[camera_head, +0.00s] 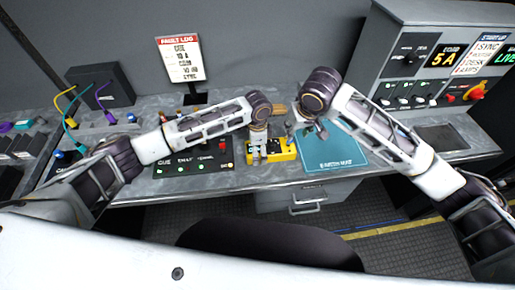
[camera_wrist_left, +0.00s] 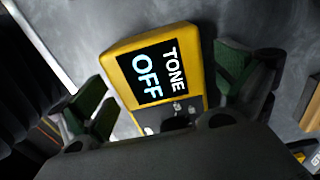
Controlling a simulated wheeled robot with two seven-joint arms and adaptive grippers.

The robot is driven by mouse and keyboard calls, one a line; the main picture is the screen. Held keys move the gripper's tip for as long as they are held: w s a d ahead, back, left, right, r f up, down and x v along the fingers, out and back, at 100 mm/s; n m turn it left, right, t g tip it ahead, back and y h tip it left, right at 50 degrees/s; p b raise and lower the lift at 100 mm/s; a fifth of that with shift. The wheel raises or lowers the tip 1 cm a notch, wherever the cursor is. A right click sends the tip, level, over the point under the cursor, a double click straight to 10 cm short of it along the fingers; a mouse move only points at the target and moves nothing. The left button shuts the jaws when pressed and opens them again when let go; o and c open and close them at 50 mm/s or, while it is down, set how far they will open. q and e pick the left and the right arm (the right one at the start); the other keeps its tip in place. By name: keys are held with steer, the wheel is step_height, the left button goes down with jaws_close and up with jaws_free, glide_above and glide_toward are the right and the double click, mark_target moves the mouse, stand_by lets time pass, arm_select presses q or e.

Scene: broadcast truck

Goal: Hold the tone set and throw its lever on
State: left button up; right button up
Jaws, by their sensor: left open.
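The yellow tone set (camera_head: 284,150) sits on the grey desk beside the blue mat's left edge. In the left wrist view, the tone set (camera_wrist_left: 192,52) shows a black screen reading "TONE OFF". Its lower part has small pale marks and a dark shape, partly hidden by my gripper; I cannot make out the lever clearly. My left gripper (camera_head: 257,150) is over the tone set's left part. In the left wrist view, my left gripper (camera_wrist_left: 168,95) is open, its green-padded fingers on either side of the set. My right gripper (camera_head: 308,128) hangs over the mat's left edge; its jaws are unclear.
A blue mat (camera_head: 338,160) lies to the right. A button panel (camera_head: 190,165) is left of the tone set. A fault log sign (camera_head: 181,60) stands behind. A rack with displays (camera_head: 415,60) stands at right, and a patch box with cables (camera_head: 100,88) at left.

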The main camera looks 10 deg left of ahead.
arm_select(q)
steer(key=c, duration=1.2)
steer(key=shift+c, duration=0.4)
arm_select(e)
steer(key=shift+f, duration=0.1)
steer(key=c, duration=0.4)
steer(key=shift+s+f, duration=0.35)
steer(key=shift+f, duration=0.1)
jaws_close()
steer(key=s+d+f+g+h, duration=0.1)
steer(key=s+d+f, duration=0.3)
steer(key=s+f, duration=0.45)
steer(key=s+d+f+g+h, duration=0.15)
steer(key=s+d+f, duration=0.25)
steer(key=s+f, duration=0.5)
steer(key=s+d+f+g, duration=0.2)
steer(key=s+d+f, duration=0.2)
steer(key=s+f, duration=0.5)
steer(key=w+a+r+n+t+y, duration=0.2)
steer(key=w+a+r+n+t, duration=0.2)
steer(key=r+n, duration=0.5)
steer(key=w+a+r+n+t+y, duration=0.3)
steer(key=w+r+n+t, duration=0.6)
steer(key=n, duration=1.6)
steer(key=shift+w+a+r, duration=0.4)
steer(key=shift+w+a, duration=0.2)
steer(key=shift+a, duration=0.2)
